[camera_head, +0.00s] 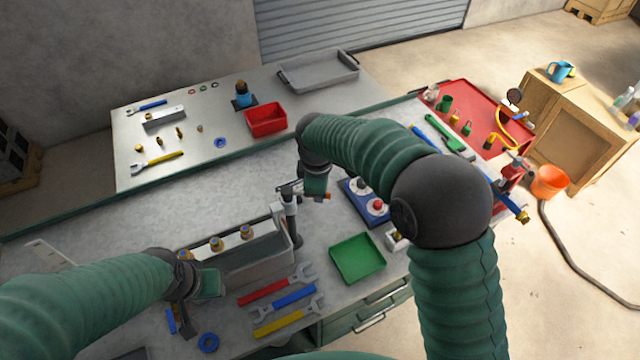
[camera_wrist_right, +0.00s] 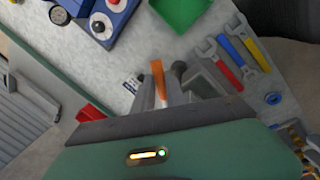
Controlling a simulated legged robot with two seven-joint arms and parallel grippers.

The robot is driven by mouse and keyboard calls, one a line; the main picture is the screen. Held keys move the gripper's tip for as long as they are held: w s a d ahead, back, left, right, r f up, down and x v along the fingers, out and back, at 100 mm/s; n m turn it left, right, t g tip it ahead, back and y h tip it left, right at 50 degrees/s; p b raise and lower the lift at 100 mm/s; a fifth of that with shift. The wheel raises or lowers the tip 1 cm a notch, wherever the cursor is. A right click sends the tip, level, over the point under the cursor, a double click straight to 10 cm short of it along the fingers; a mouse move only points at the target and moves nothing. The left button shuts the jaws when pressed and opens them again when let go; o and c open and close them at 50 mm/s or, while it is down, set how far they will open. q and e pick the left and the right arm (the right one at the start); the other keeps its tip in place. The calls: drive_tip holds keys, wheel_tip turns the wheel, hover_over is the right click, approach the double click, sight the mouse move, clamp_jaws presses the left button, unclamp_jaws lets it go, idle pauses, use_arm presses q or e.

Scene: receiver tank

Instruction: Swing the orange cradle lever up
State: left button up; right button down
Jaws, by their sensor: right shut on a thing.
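The orange cradle lever (camera_wrist_right: 158,78) shows in the right wrist view as a narrow orange bar between my right gripper's fingers (camera_wrist_right: 161,94). My right gripper is shut on it. In the head view my right gripper (camera_head: 296,190) is beside the dark upright post at the right end of the grey receiver tank (camera_head: 262,262), and my wrist hides most of the lever. The lever's exact angle is hard to tell.
A green tray (camera_head: 357,258), a blue gauge box (camera_head: 364,202) and red, blue and yellow wrenches (camera_head: 285,298) lie close by. A red bin (camera_head: 266,119) and grey tray (camera_head: 318,72) stand at the back. The bench between tank and back table is clear.

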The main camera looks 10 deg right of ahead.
drive_tip(key=shift+s+a+r+m, duration=0.1)
drive_tip(key=shift+s+a+m, duration=0.1)
drive_tip(key=shift+s+m, duration=0.25)
drive_tip(key=shift+s+a+r+m, duration=0.1)
drive_tip(key=shift+s+a+m, duration=0.1)
drive_tip(key=shift+m, duration=0.45)
drive_tip(key=c, duration=1.6)
unclamp_jaws()
drive_tip(key=shift+c, duration=0.2)
drive_tip(key=shift+o, duration=1.4)
drive_tip(key=shift+s+f, duration=0.1)
